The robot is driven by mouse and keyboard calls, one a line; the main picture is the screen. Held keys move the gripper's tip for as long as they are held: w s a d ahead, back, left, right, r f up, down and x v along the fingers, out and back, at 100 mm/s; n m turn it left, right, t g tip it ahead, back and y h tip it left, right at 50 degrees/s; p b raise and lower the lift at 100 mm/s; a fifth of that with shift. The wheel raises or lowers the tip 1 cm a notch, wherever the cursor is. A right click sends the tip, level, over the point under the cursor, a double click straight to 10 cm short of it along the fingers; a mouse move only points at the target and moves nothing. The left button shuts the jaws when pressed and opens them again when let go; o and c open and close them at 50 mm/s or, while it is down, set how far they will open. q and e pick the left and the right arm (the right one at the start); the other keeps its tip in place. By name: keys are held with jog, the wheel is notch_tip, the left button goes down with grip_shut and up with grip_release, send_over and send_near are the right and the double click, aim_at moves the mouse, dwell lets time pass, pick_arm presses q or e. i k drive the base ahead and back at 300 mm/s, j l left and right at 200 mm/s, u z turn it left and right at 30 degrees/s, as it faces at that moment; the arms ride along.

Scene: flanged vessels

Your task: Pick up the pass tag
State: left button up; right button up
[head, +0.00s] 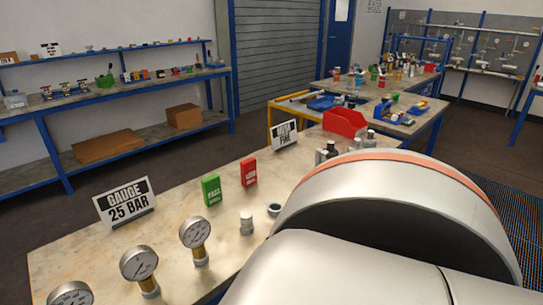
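The pass tag (211,190) is a green upright block with white lettering, standing on the near workbench (165,185) in the head view. A red tag (249,172) of similar shape stands just behind it to the right, apart from it. Neither of my grippers is in view. A large white rounded part of my arm fills the lower right and hides that part of the bench. Nothing is touching the pass tag.
Several pressure gauges (194,236) stand at the bench front. A "GAUGE 25 BAR" sign (125,202) is left of the tag. A small metal fitting (247,223) stands in front. A second sign (284,134) and a red bin (345,122) are farther back.

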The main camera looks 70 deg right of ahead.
aim_at(212, 189)
jog(key=i+z, duration=0.1)
jog(key=z, duration=1.45)
